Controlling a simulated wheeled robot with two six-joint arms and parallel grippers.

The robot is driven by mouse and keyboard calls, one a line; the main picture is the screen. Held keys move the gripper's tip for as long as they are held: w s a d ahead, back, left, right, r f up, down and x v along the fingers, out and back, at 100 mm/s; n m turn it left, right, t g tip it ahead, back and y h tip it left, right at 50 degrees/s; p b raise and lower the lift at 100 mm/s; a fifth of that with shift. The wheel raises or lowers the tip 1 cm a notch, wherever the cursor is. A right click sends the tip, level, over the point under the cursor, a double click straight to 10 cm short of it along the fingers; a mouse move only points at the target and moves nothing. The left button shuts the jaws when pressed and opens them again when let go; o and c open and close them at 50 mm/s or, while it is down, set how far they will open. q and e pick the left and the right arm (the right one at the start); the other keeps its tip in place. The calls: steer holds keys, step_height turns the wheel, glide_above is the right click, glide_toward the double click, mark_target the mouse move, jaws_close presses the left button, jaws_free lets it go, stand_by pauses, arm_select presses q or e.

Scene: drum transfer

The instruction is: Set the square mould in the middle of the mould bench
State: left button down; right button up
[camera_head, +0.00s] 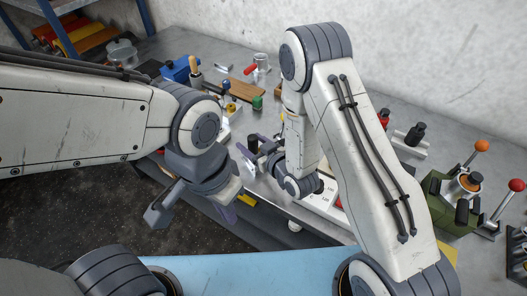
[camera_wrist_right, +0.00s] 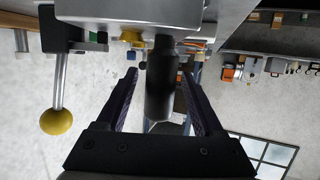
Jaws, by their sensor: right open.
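I cannot pick out the square mould for certain in either view. The grey bench (camera_head: 225,50) runs along the wall; I cannot tell which part is the mould bench. My right gripper (camera_head: 253,151) is at the bench's front edge, partly hidden by its own arm. In the right wrist view my right gripper (camera_wrist_right: 160,78) is open, with a dark cylindrical handle (camera_wrist_right: 161,95) between its two purple-lined fingers and gaps visible on both sides. My left gripper (camera_head: 192,214) is open and empty, in front of the bench over the dark floor.
A blue vise (camera_head: 180,70), a brown board (camera_head: 243,90) and a green block (camera_head: 257,102) stand at the back left. A green machine (camera_head: 446,205) with knobbed levers stands at the right. A yellow-knobbed lever (camera_wrist_right: 58,121) is beside my right gripper. Open floor (camera_head: 60,225) lies left.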

steer(key=v, duration=0.4)
steer(key=shift+f+b, duration=0.1)
steer(key=shift+b, duration=0.3)
steer(key=p+v, duration=0.2)
steer(key=p, duration=0.1)
steer(key=p+v, duration=0.2)
steer(key=p, duration=0.2)
steer(key=shift+r, duration=0.35)
steer(key=n+g+h+p, duration=0.2)
steer(key=g+h, duration=0.2)
steer(key=g, duration=0.2)
glide_toward(256, 147)
steer(key=s+a+r, duration=0.2)
steer(key=a, duration=0.1)
steer(key=s+d+r+g+h, duration=0.1)
steer(key=s+d+r+g, duration=0.1)
steer(key=s+r, duration=0.4)
steer(key=s+d+r+m+g+h, duration=0.1)
steer(key=s+r+g, duration=0.3)
steer(key=s, duration=0.9)
step_height(256, 147, up, 2)
steer(key=shift+s+d+r+g+h, duration=0.1)
steer(key=shift+s+d+g+h, duration=0.2)
steer(key=shift+d, duration=0.15)
